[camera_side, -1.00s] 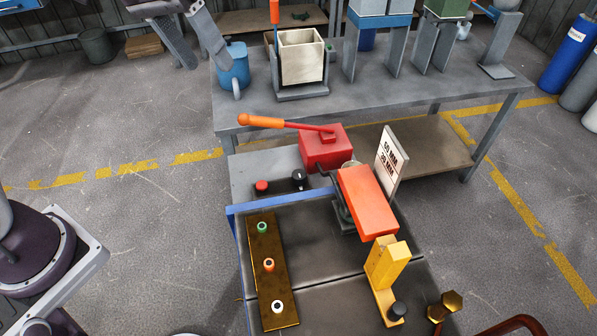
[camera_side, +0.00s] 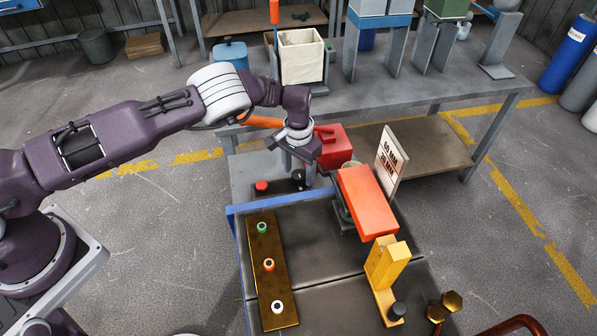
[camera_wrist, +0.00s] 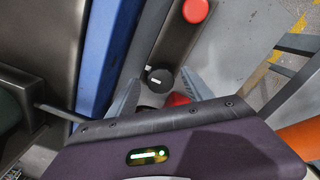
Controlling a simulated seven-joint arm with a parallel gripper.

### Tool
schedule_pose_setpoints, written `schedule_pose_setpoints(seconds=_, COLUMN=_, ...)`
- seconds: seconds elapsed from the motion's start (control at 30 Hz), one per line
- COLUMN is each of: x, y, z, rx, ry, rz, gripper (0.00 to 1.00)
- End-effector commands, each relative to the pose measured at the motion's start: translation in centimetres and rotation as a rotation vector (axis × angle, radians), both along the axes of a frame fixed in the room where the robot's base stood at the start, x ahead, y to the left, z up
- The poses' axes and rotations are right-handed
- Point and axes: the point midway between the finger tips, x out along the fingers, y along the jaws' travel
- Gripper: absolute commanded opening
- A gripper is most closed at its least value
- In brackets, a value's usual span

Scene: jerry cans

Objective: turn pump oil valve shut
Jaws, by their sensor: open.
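A round black knob (camera_wrist: 159,80) with a white mark on top, seemingly the oil valve, stands on the grey panel beside the red pump block (camera_side: 334,150). My gripper (camera_wrist: 160,76) is open above the panel. In the wrist view its two fingertips appear on either side of the knob, with a gap to each. In the side view my gripper (camera_side: 296,170) points down at the knob and partly hides it. I cannot tell whether the fingertips are level with the knob or still above it.
A red button (camera_wrist: 195,11) is on the same panel near the knob. The pump's orange lever handle (camera_side: 262,121) passes close behind my wrist. A blue edge (camera_side: 280,199) borders the bench in front, which carries a red-orange block (camera_side: 367,203).

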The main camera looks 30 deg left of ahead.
Motion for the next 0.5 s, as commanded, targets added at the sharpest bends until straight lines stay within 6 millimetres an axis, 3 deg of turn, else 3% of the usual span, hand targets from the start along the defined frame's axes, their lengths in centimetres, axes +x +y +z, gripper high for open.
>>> schedule_pose_setpoints(seconds=0.33, x=0.0, y=0.01, z=-0.85, rx=0.0, ry=0.0, rz=0.001, gripper=0.57)
schedule_pose_setpoints(seconds=0.5, x=-0.01, y=0.01, z=-0.83, rx=-0.001, ry=0.0, rz=0.001, gripper=0.24)
